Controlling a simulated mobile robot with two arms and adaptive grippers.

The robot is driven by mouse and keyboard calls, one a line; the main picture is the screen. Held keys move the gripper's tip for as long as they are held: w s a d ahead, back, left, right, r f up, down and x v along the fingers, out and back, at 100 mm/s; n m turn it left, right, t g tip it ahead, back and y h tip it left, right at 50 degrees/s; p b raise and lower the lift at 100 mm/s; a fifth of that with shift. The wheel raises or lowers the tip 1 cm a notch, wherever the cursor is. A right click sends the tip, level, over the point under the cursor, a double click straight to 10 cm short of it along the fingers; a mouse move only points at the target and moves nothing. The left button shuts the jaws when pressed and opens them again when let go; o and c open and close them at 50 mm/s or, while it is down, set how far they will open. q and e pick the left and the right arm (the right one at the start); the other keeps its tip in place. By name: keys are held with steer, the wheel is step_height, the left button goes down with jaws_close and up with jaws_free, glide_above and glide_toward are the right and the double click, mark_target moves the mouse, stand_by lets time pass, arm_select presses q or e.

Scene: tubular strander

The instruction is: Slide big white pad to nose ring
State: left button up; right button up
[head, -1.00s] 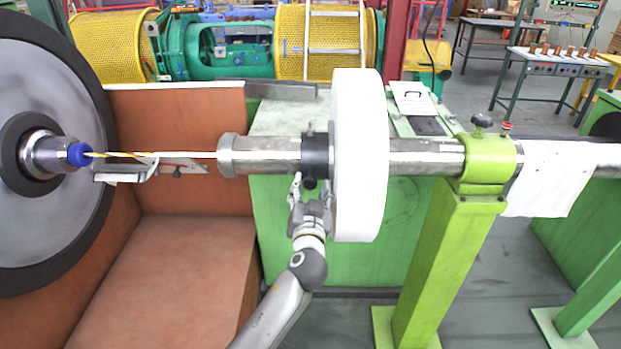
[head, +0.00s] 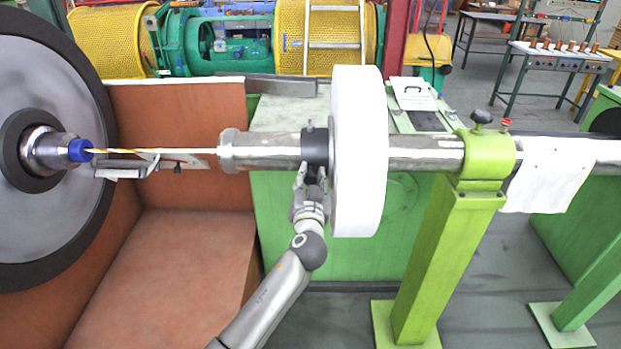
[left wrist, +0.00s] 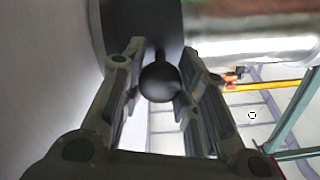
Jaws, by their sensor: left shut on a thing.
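The big white pad (head: 358,150) is a thick upright disc around the steel tube; it also fills the left of the left wrist view (left wrist: 40,85). A dark collar (head: 315,147) sits on the tube against the pad's left face. A black ball knob (left wrist: 160,82) hangs under the collar. My left gripper (left wrist: 158,80) is shut on this knob, one finger on each side; in the head view the gripper (head: 312,178) partly hides it. The nose ring (head: 228,152) seems to be the flange at the tube's left end, with bare tube between it and the collar.
A lime-green stand (head: 445,250) carries the tube right of the pad. A large grey wheel (head: 45,230) with a blue-tipped spindle (head: 80,151) is at left. A brown-red guard (head: 180,130) stands behind the rod. A white sheet (head: 548,175) hangs over the tube at right.

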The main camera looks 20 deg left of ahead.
arm_select(q)
jaws_close()
steer(key=shift+s+a, duration=0.1)
steer(key=shift+a, duration=0.45)
steer(key=s+a+p, duration=0.1)
steer(key=s+a, duration=0.1)
steer(key=a, duration=0.6)
steer(key=s+a, duration=0.2)
steer(key=a, duration=0.6)
steer(key=shift+s+p, duration=0.35)
steer(key=shift+r, duration=0.1)
steer(key=o, duration=0.8)
jaws_free()
steer(key=shift+a, duration=0.1)
steer(key=shift+o, duration=1)
steer(key=shift+s+a, duration=0.1)
steer(key=shift+a, duration=0.05)
steer(key=shift+d, duration=0.2)
